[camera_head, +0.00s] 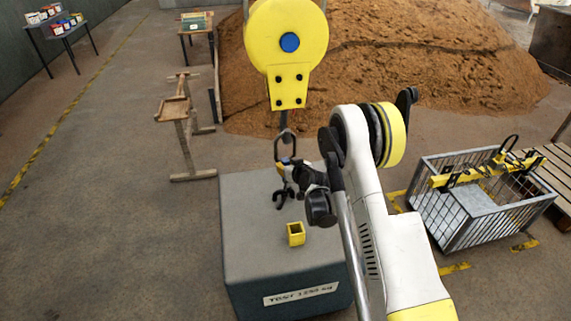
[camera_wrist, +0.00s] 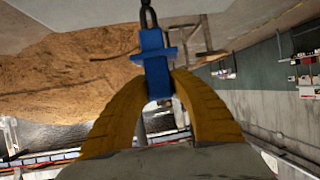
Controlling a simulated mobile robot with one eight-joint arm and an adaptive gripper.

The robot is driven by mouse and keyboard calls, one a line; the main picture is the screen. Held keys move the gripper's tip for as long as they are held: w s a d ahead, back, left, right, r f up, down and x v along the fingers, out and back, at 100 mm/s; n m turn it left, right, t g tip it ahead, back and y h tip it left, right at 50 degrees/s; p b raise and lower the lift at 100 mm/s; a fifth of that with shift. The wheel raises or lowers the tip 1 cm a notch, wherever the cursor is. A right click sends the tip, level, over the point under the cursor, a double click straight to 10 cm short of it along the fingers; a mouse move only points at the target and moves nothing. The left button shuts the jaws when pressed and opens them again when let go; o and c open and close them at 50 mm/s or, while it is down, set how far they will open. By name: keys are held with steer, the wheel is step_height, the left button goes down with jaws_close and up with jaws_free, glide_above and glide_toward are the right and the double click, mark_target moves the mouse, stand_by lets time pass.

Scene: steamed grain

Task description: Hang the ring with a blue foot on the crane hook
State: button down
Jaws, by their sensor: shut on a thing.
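My gripper (camera_wrist: 162,84) is shut on the blue foot (camera_wrist: 155,62) between its two yellow fingers. The dark ring (camera_wrist: 148,14) rises from the foot and is cut off by the top edge of the wrist view. In the head view, my gripper (camera_head: 287,163) is below the yellow crane block (camera_head: 288,42) with its blue centre. A dark shank (camera_head: 284,118) hangs under the block, and dark curved parts overlap just above my gripper. I cannot tell there whether ring and hook touch. Another dark hook-like shape (camera_head: 282,197) shows lower, over the grey block.
A grey test-weight block (camera_head: 250,255) stands below my gripper, with a small yellow open box (camera_head: 296,234) on top. A wire crate (camera_head: 470,225) with yellow-black gear is at right. A wooden trestle (camera_head: 182,125) and a sand-coloured heap (camera_head: 400,60) lie behind.

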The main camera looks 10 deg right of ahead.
steer(key=c, duration=1)
jaws_free()
steer(key=shift+r, duration=0.1)
steer(key=shift+c, duration=0.2)
steer(key=s+r+g, duration=0.3)
steer(key=s+r, duration=1.7)
steer(key=r, duration=0.2)
steer(key=s+r+m+g+h, duration=0.2)
steer(key=s, duration=2.3)
steer(key=shift+d+r+g, duration=0.3)
steer(key=shift+d+r, duration=0.1)
steer(key=shift+d, duration=0.05)
